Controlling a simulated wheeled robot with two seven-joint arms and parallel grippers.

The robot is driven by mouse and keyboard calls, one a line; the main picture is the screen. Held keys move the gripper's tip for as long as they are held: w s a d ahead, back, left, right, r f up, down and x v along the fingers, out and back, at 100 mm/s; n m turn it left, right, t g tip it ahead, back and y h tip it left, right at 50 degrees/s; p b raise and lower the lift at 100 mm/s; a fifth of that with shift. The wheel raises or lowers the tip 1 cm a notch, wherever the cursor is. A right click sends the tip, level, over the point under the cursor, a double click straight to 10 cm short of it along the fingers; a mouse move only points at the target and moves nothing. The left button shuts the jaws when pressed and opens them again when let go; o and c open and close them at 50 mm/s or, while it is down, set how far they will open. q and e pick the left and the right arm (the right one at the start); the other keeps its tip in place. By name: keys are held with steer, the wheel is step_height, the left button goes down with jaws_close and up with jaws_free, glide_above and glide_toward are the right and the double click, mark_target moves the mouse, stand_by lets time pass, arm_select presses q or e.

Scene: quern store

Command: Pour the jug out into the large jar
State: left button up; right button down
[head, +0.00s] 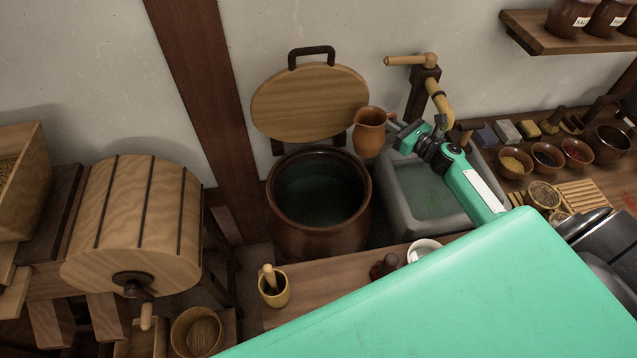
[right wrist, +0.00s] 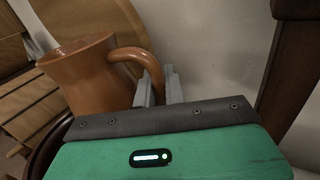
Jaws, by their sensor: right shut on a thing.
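The jug (head: 368,132) is orange-brown clay and hangs upright in the air beside the right rim of the large jar. The large jar (head: 318,238) is dark brown and open, with dark liquid inside. Its round wooden lid (head: 310,103) stands tilted back behind it. My right gripper (head: 396,131) is shut on the jug's handle. In the right wrist view the jug (right wrist: 92,82) shows its handle between the fingers (right wrist: 158,88); its contents are hidden. My left gripper is not in view.
A grey stone basin (head: 405,205) with a wooden spout (head: 438,100) stands right of the jar. A wooden drum with a crank (head: 135,225) stands left. A bench in front holds a mortar with pestle (head: 273,288) and a white bowl (head: 424,250). Small bowls (head: 548,156) stand far right.

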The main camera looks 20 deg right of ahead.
mark_target(358, 137)
step_height(358, 137, down, 5)
steer(key=n+b, duration=0.1)
steer(key=b, duration=0.3)
steer(key=a+r+n+p, duration=0.1)
steer(key=r+n+p, duration=0.1)
steer(key=a+r+n+g+p, duration=0.1)
steer(key=a+r+p, duration=0.1)
steer(key=p, duration=0.1)
steer(key=shift+a+n+g+h+p, duration=0.25)
steer(key=shift+n+g+h+p, duration=0.05)
steer(key=shift+n+h, duration=0.1)
steer(key=shift+a+r+n+h+p, duration=0.15)
steer(key=shift+a+n+h+p, duration=0.15)
steer(key=shift+a+n+p, duration=0.55)
steer(key=shift+a+r+n+g+h+p, duration=0.2)
steer(key=shift+a+n+p, duration=0.25)
steer(key=shift+p, duration=0.15)
steer(key=shift+a+r+n+g+h+p, duration=0.1)
steer(key=shift+a+n+g+h+p, duration=0.1)
steer(key=shift+a+n+p, duration=0.3)
steer(key=shift+a+n+h+p, duration=0.45)
steer(key=shift+n+p, duration=0.25)
steer(key=shift+p, duration=0.2)
steer(key=shift+a+n+p, duration=0.25)
steer(key=shift+n+p, duration=0.05)
